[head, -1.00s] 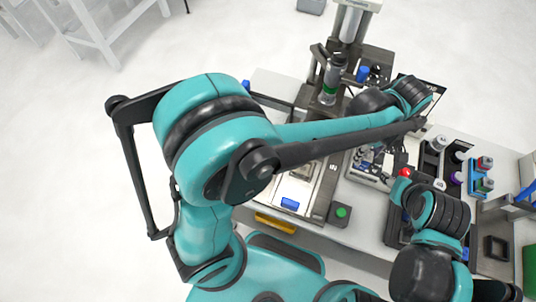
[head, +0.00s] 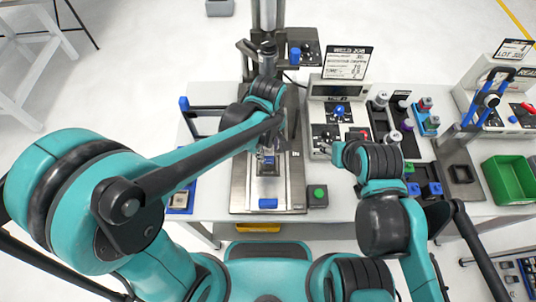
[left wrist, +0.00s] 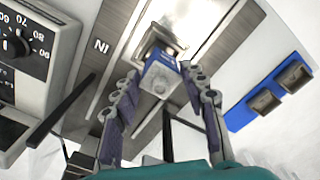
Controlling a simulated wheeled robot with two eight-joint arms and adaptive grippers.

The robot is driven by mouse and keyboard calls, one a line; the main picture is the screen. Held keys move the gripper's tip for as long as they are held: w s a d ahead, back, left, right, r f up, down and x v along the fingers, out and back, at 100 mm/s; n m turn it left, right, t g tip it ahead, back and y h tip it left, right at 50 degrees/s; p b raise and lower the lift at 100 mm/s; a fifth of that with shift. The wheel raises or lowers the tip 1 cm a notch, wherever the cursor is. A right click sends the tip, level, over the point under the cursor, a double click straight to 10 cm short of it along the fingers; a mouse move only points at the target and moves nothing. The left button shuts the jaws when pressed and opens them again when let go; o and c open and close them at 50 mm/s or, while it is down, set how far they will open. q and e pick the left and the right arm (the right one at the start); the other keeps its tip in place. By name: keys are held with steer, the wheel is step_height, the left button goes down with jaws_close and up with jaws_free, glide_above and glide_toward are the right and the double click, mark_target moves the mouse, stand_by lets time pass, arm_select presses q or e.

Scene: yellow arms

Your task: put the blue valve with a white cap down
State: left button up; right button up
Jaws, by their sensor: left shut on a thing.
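The blue valve with a white cap (left wrist: 161,77) is between the fingers of my left gripper (left wrist: 160,82) in the left wrist view. The gripper is shut on it. The valve is in line with a small square metal holder (left wrist: 157,42) on the metal plate marked IN; I cannot tell whether it touches the holder. In the head view my left gripper (head: 267,150) is over the metal plate (head: 240,185), and the valve is hard to make out there. My right gripper (head: 330,150) is by the control box, mostly hidden by its own arm; its fingers cannot be read.
A blue two-socket block (left wrist: 270,97) lies beside the plate, also in the head view (head: 181,198). A box with a green button (head: 317,195) stands right of the plate. A press column (head: 268,60) rises behind. A green bin (head: 508,178) is at the far right.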

mark_target(268, 155)
arm_select(q)
steer(key=shift+f+b, duration=0.6)
steer(key=shift+f, duration=1.3)
steer(key=shift+f, duration=0.25)
steer(key=o, duration=1.2)
steer(key=shift+r, duration=0.1)
steer(key=shift+c, duration=0.2)
steer(key=shift+r, duration=0.1)
